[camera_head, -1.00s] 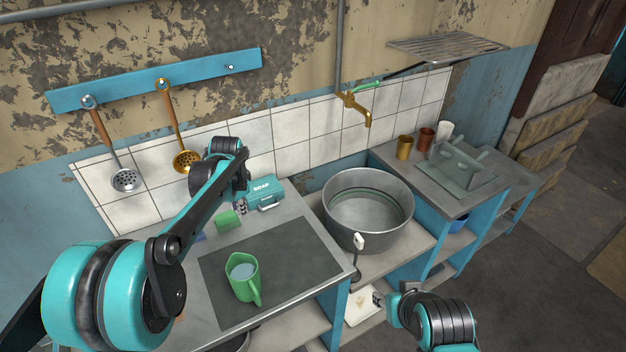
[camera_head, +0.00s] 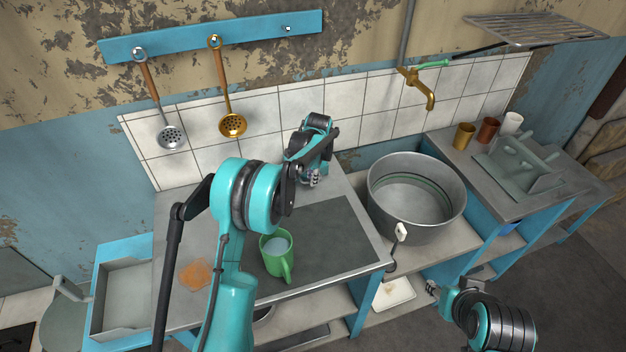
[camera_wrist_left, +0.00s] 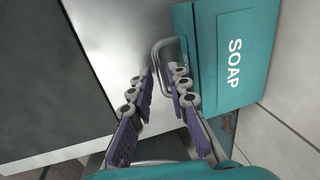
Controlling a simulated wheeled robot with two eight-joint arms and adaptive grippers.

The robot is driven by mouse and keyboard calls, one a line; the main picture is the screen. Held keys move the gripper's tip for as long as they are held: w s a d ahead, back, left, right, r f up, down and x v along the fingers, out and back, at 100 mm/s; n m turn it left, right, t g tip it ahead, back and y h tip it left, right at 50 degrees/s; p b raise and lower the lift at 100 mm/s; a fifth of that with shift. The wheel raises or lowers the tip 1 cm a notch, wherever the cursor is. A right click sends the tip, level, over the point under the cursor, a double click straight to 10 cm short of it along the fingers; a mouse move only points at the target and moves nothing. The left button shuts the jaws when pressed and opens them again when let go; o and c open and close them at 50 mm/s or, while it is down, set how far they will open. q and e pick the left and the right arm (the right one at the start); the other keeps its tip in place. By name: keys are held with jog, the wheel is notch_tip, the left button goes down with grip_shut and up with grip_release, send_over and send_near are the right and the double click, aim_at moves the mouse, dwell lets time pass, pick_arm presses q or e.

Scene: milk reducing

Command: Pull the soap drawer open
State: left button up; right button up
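The teal soap drawer (camera_wrist_left: 235,55), marked "SOAP", shows in the left wrist view at upper right. Its metal loop handle (camera_wrist_left: 157,46) sticks out toward my left gripper. My left gripper (camera_wrist_left: 160,78) is open, with its fingertips at the handle, one on each side of the loop's near end. I cannot tell whether they touch it. In the head view my left gripper (camera_head: 313,180) is over the back of the counter and hides the drawer. My right gripper (camera_head: 436,290) is low at the right, away from the drawer; its fingers are too small to judge.
A green mug (camera_head: 281,262) stands on the dark counter mat (camera_head: 335,235), close to my left arm. A large metal pot (camera_head: 418,215) stands to the right. The tiled wall (camera_head: 360,120) closes off the back. An orange item (camera_head: 194,273) lies at the counter's left.

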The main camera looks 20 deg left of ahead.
pick_arm(q)
jog(key=shift+c, duration=0.4)
grip_shut()
jog(key=shift+s, duration=0.15)
jog(key=s+d, duration=0.1)
jog(key=s, duration=0.1)
jog(key=s+d, duration=0.1)
jog(key=s, duration=0.1)
jog(key=s+d, duration=0.2)
jog(key=shift+c, duration=1.5)
grip_release()
jog(key=o, duration=0.4)
jog(key=shift+w+f, duration=0.1)
jog(key=shift+f, duration=0.05)
